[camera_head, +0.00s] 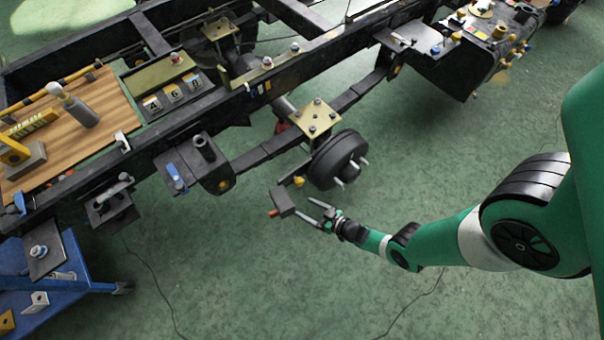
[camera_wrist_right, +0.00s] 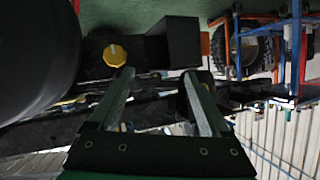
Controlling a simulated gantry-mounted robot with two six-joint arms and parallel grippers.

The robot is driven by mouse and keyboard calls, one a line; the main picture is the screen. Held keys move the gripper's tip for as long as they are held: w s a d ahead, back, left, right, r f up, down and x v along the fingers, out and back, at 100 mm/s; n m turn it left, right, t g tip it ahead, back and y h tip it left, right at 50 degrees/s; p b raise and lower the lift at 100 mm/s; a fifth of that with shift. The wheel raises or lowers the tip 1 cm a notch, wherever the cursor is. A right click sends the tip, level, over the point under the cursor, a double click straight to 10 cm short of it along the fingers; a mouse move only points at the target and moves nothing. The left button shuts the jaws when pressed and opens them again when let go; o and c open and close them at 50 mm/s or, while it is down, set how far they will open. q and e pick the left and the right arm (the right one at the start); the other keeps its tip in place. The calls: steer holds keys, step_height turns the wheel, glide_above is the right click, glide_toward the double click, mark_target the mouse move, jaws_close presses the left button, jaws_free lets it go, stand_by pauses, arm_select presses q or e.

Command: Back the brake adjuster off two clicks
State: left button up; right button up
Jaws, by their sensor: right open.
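The brake adjuster appears to be the yellow knob (camera_head: 299,181) beside the black brake drum (camera_head: 336,160) under the chassis frame. In the right wrist view the yellow knob (camera_wrist_right: 115,55) shows large, on a dark bracket, up and left of the fingertips. My right gripper (camera_head: 305,206) is open and empty, in front of the drum and below the knob. Its two fingers (camera_wrist_right: 158,73) stand apart with nothing between them. A dark box (camera_head: 283,201) with a red end lies just beyond the fingertips; it also shows in the right wrist view (camera_wrist_right: 176,42). My left gripper is not in view.
The black chassis frame (camera_head: 165,115) crosses overhead from left to upper right. A wooden board (camera_head: 105,100) with tools rests on it. A blue cart (camera_head: 75,285) stands at lower left. The green floor (camera_head: 240,270) is open, with thin cables on it.

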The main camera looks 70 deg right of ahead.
mark_target(301, 184)
steer(key=s+d+m+g+h, duration=0.1)
steer(key=s+d+m+h, duration=0.15)
steer(key=d, duration=0.35)
steer(key=shift+n, duration=0.25)
steer(key=b+x, duration=0.2)
steer(key=x, duration=0.1)
steer(key=b+x, duration=0.2)
steer(key=x, duration=0.2)
steer(key=b+x, duration=0.3)
steer(key=shift+a+f, duration=0.1)
steer(key=shift+f, duration=0.35)
steer(key=shift+w, duration=0.25)
jaws_close()
steer(key=shift+n+g+h, duration=0.7)
steer(key=shift+n+h, duration=0.35)
steer(key=shift+n, duration=0.75)
